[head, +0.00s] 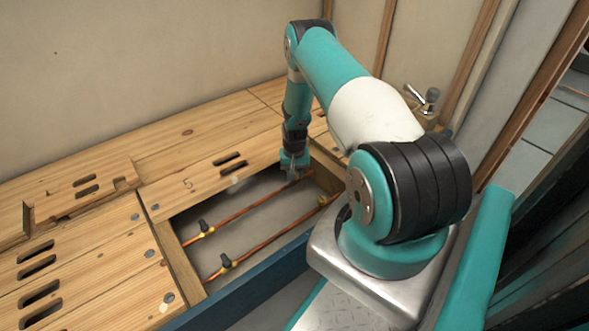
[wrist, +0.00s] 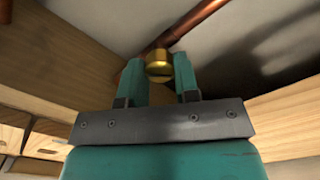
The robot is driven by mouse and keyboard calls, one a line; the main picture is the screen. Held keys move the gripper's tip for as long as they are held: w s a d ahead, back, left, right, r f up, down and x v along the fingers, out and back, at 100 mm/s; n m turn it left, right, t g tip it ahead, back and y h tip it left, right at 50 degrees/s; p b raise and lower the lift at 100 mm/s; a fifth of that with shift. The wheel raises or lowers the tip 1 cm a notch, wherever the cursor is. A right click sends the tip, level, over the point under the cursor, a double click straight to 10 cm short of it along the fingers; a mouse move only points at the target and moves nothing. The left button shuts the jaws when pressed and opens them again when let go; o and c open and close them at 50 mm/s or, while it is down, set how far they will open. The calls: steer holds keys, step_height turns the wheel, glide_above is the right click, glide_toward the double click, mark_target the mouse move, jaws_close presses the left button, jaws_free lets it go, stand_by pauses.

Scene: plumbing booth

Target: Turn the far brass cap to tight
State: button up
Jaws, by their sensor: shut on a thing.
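The far brass cap (wrist: 158,70) sits on the end of a copper pipe (wrist: 190,22) in the wrist view. It has a slot-like mark on its face. My gripper (wrist: 159,66) has one teal finger on each side of the cap and is shut on it. In the head view my gripper (head: 294,164) reaches down into the floor opening at the right end of the far copper pipe (head: 235,218). There the fingers mostly hide the cap.
A near copper pipe (head: 270,240) runs parallel, with a brass cap (head: 322,201) at its right end. Dark-handled valves (head: 202,226) (head: 225,260) sit on both pipes.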

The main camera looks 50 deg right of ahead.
steer(key=m+p, duration=0.1)
steer(key=m, duration=0.3)
steer(key=shift+m, duration=0.3)
steer(key=shift+m+p, duration=0.65)
steer(key=shift+m, duration=1.15)
steer(key=o, duration=0.9)
steer(key=shift+o, duration=0.2)
step_height(320, 180, up, 17)
steer(key=p, duration=0.7)
steer(key=shift+r, duration=0.2)
